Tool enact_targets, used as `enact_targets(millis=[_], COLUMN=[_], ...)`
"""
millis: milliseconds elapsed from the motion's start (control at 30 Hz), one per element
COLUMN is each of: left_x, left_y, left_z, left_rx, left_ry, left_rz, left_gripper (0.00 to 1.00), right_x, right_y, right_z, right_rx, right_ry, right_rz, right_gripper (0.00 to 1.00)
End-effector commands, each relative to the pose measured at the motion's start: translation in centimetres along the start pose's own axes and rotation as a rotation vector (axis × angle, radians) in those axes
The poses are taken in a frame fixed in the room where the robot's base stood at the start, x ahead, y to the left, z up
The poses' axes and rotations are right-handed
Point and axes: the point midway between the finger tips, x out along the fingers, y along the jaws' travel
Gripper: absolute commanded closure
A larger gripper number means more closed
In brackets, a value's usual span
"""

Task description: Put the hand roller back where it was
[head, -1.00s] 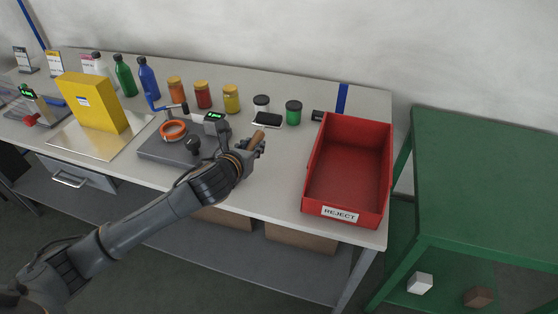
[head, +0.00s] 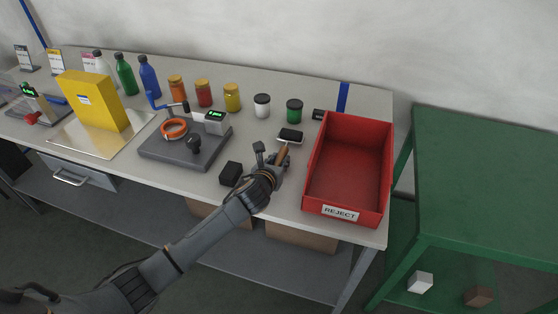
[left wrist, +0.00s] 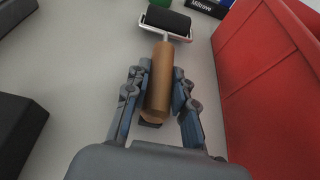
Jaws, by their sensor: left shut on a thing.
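The hand roller has a black roller head (head: 290,135) in a pale frame and a wooden handle (head: 283,153). My left gripper (head: 272,158) is shut on the handle, left of the red reject bin (head: 346,165). In the left wrist view the wooden handle (left wrist: 160,82) lies between the two fingers of my left gripper (left wrist: 158,92), and the black roller head (left wrist: 168,20) points away from it. I cannot tell whether the roller touches the table. My right gripper is not in view.
A black block (head: 231,173) stands left of my left gripper. Beyond the roller are a green jar (head: 294,111), a white jar (head: 262,105) and a small dark item (head: 318,115). The labelling device (head: 170,150) stands further left. The bin wall (left wrist: 262,75) is close on the right.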

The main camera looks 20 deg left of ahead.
Motion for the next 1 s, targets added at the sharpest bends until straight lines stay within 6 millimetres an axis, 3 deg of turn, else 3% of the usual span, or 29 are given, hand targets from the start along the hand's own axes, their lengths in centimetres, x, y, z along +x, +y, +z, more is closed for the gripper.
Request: enact_targets(millis=[200,233,300,333,733,1000], left_x=[0.1,0.1,0.1,0.1,-0.4,-4.8], left_y=[0.0,0.0,0.0,0.0,0.1,0.0], left_z=[-0.2,-0.2,-0.2,-0.2,0.0,-0.1], left_rx=[0.001,0.000,0.000,0.000,0.000,0.002], left_ry=[-0.002,0.000,0.000,0.001,0.001,0.001], left_rz=[-0.001,0.000,0.000,0.000,0.000,-0.001], left_gripper=[1.00,0.69,0.55,0.53,0.53,0.53], right_x=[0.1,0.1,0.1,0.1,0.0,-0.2], right_y=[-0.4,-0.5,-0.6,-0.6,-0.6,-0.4], right_z=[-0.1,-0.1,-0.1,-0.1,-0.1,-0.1], right_rx=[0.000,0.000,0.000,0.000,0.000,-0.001], right_ry=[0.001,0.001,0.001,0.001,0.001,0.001], right_rz=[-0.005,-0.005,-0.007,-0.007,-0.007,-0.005], right_gripper=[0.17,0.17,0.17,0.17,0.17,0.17])
